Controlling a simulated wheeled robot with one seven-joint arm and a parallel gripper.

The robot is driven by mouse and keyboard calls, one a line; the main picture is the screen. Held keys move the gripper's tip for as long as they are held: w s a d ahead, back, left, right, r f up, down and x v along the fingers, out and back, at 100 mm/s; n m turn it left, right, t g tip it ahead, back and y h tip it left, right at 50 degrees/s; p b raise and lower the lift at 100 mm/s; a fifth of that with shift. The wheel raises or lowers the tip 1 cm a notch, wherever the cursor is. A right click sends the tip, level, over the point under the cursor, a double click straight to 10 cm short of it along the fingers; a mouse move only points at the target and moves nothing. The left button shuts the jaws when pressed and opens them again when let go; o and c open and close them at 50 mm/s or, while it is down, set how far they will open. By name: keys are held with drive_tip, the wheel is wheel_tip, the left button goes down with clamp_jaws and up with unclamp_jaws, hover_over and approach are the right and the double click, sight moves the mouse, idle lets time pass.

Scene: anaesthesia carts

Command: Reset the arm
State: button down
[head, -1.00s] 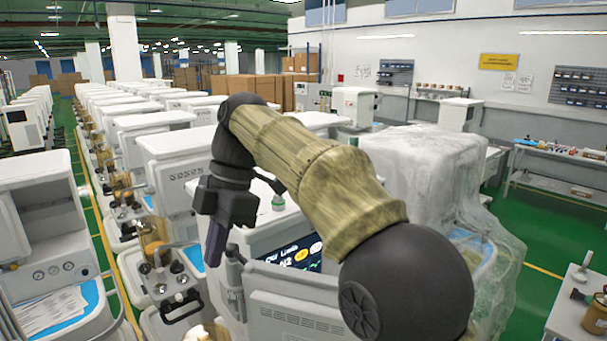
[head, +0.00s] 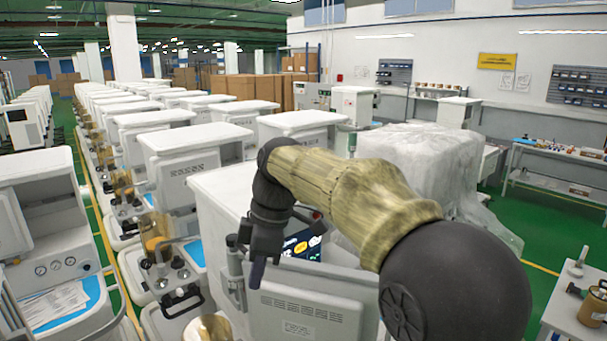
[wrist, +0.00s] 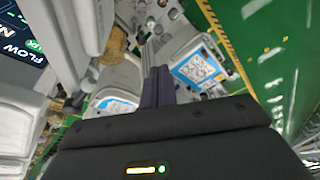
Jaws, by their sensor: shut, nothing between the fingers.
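My gripper (head: 257,272) hangs at the end of my arm, pointing down in front of the nearest white anaesthesia cart (head: 225,190). In the head view it is seen against the cart's front, near the lit screen (head: 302,243), and partly overlaps it. In the wrist view my gripper (wrist: 158,85) shows its two dark fingers together, shut and empty. The arm's elbow and upper link cover part of the cart and its screen.
Rows of white carts (head: 195,145) fill the left and middle. A small table (head: 550,320) with a brass-coloured canister (head: 597,306) is at the lower right. Green floor (head: 535,225) is open at right.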

drive_tip(key=d+f+m+t+h+b, duration=0.1)
drive_tip(key=d+f+m+t+b, duration=0.1)
drive_tip(key=d+f+m, duration=0.95)
drive_tip(key=s+d+f+m+t+h+b, duration=0.1)
drive_tip(key=s+d+f+m, duration=0.7)
drive_tip(key=s+d+f, duration=0.3)
wheel_tip(320, 180, down, 3)
drive_tip(key=shift+d+f+t+h+b, duration=0.2)
drive_tip(key=shift+d+t+h+b, duration=0.1)
drive_tip(key=shift+d+h+b, duration=0.15)
drive_tip(key=shift+w, duration=0.15)
